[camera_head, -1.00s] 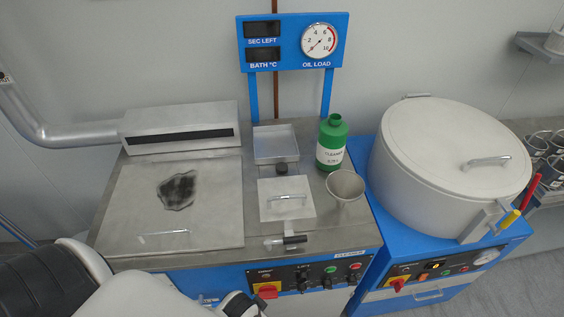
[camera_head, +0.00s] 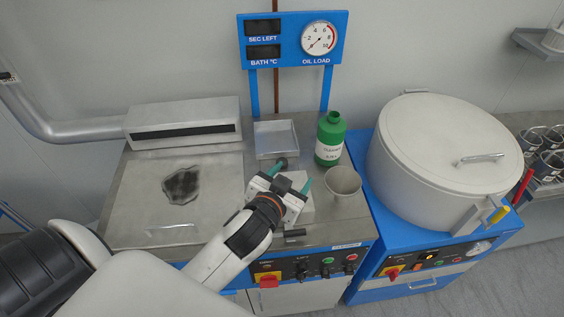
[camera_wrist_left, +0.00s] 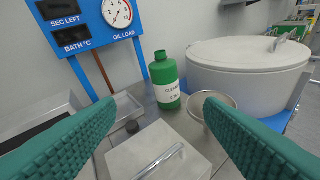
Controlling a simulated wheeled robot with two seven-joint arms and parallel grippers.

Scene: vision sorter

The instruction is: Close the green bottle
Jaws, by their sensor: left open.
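The green bottle (camera_head: 330,139) stands upright at the back right of the steel bench, with a white label and an uncovered neck. It also shows in the left wrist view (camera_wrist_left: 167,82). A small dark round piece, which looks like a cap, (camera_wrist_left: 132,127) lies on the bench left of the bottle, in front of the shallow tray. My left gripper (camera_head: 291,176) is open and empty, above the square lid with a handle (camera_wrist_left: 160,160). Its teal fingers point toward the back, and the bottle shows beyond and between them in the wrist view. My right gripper is not in view.
A grey cup (camera_head: 342,186) stands just right of my left gripper, in front of the bottle. A shallow metal tray (camera_head: 276,140) sits at the back. A large white lidded drum (camera_head: 440,150) stands to the right. A gauge panel (camera_head: 293,38) rises behind.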

